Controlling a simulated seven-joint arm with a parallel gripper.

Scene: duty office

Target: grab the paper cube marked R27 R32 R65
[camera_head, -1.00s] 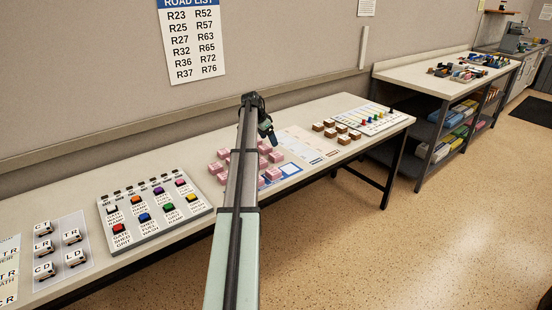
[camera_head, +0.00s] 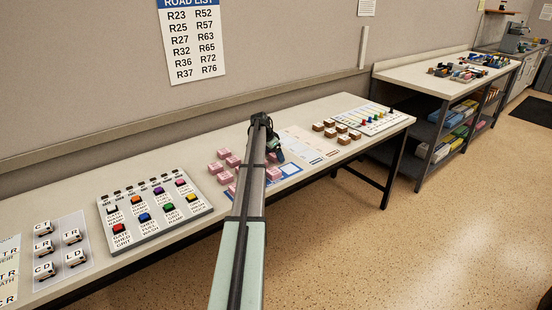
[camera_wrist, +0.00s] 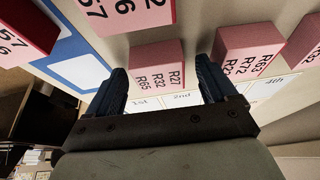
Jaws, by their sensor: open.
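The pink paper cube marked R27 R32 R65 (camera_wrist: 156,66) shows in the wrist view, its lettering readable. It stands between and just beyond the two fingertips of my gripper (camera_wrist: 167,75). The fingers are apart, one on each side of the cube's near face, and I cannot tell whether they touch it. In the head view my gripper (camera_head: 274,148) is low over the pink cubes, and my arm hides part of that group, so I cannot pick out this cube there.
Other pink cubes stand close by: one at the right (camera_wrist: 248,50), one at the top (camera_wrist: 125,10) and one at the far left (camera_wrist: 28,30). A blue-and-white card (camera_wrist: 75,65) lies at the left. Wooden blocks (camera_head: 337,130) and a button panel (camera_head: 155,213) share the table.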

